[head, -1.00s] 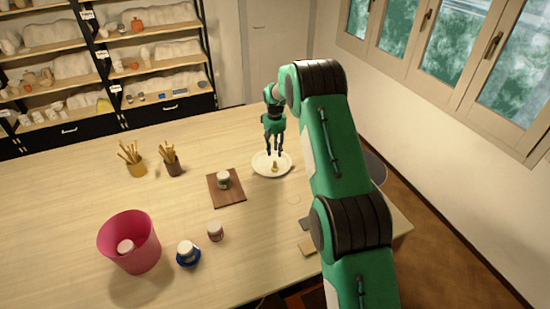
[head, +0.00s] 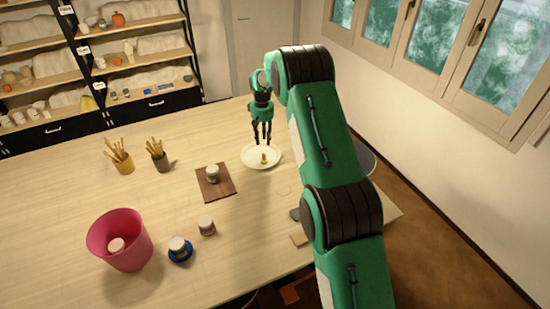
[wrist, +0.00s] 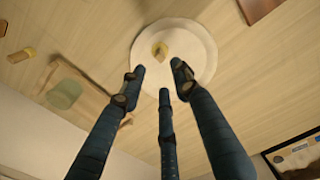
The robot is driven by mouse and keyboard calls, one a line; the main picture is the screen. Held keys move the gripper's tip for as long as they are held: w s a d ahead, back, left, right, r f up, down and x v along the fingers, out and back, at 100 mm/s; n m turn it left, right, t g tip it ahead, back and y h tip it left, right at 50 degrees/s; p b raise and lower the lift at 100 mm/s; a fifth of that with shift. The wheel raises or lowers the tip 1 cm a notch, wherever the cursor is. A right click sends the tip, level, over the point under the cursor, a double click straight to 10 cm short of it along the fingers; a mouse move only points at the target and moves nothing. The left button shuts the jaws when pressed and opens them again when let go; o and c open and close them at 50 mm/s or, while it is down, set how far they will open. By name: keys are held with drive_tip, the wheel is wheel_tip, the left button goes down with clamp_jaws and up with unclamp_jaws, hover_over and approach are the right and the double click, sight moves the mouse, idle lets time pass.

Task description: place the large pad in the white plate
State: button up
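The white plate (head: 247,161) lies on the table, and it also shows in the wrist view (wrist: 203,62). A small tan-yellow piece (head: 264,158) rests inside the plate near its middle; it also shows in the wrist view (wrist: 160,50). It may be the large pad, but I cannot tell for sure. My gripper (head: 262,141) hangs over the plate, pointing down. Its three fingers are spread with nothing between them in the wrist view (wrist: 160,80), clear of the piece. A flat tan pad (head: 299,239) and a dark grey one (head: 295,214) lie near the table's right edge.
A brown board (head: 228,190) with a small jar (head: 212,174) sits left of the plate. Two brush pots (head: 124,167) (head: 161,163), a pink bin (head: 120,248), a jar on a blue dish (head: 180,254) and another jar (head: 206,225) stand further left. The table is bare between them.

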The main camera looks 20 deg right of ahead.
drive_tip(key=s+a+r+t, duration=0.1)
drive_tip(key=s+a+r, duration=0.3)
drive_tip(key=s+r, duration=0.5)
drive_tip(key=s+a+r+t, duration=0.1)
drive_tip(key=s+a+r, duration=0.35)
drive_tip(key=r, duration=0.75)
drive_tip(key=s+a+r+t, duration=0.1)
drive_tip(key=s+a+r, duration=0.1)
drive_tip(key=s+r, duration=0.8)
drive_tip(key=s+a+r+t, duration=0.1)
drive_tip(key=s+a, duration=0.2)
drive_tip(key=s, duration=1.4)
drive_tip(key=s+a+r+t, duration=0.1)
drive_tip(key=s+a, duration=0.3)
drive_tip(key=s, duration=1.4)
drive_tip(key=shift+r+t, duration=0.3)
drive_tip(key=shift+r, duration=0.4)
wheel_tip(320, 180, down, 13)
drive_tip(key=b, duration=1.2)
drive_tip(key=shift+r+b, duration=0.15)
drive_tip(key=shift+b, duration=0.25)
